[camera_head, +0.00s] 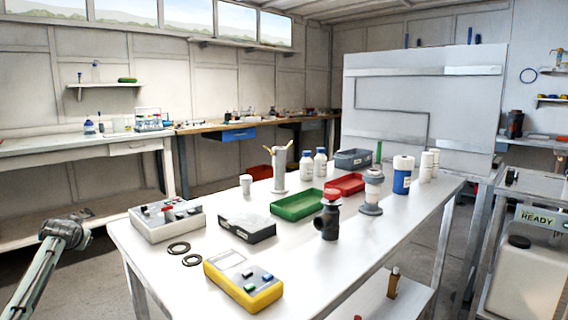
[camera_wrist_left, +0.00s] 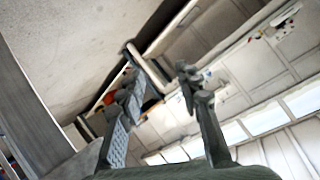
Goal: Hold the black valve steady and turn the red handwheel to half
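The black valve (camera_head: 328,226) stands upright on the white table, near its front right part. Its red handwheel (camera_head: 332,195) sits at the top of the valve. My left arm shows at the lower left in the head view, off the table and far from the valve. In the left wrist view my left gripper (camera_wrist_left: 159,88) has its two fingers spread apart with nothing between them. The valve does not show clearly in that view. My right gripper is in neither view.
On the white table (camera_head: 300,275) stand a yellow meter (camera_head: 243,283), a black box (camera_head: 247,228), a green tray (camera_head: 297,204), a red tray (camera_head: 345,184) and a grey flanged fitting (camera_head: 372,193). The table's front right is clear.

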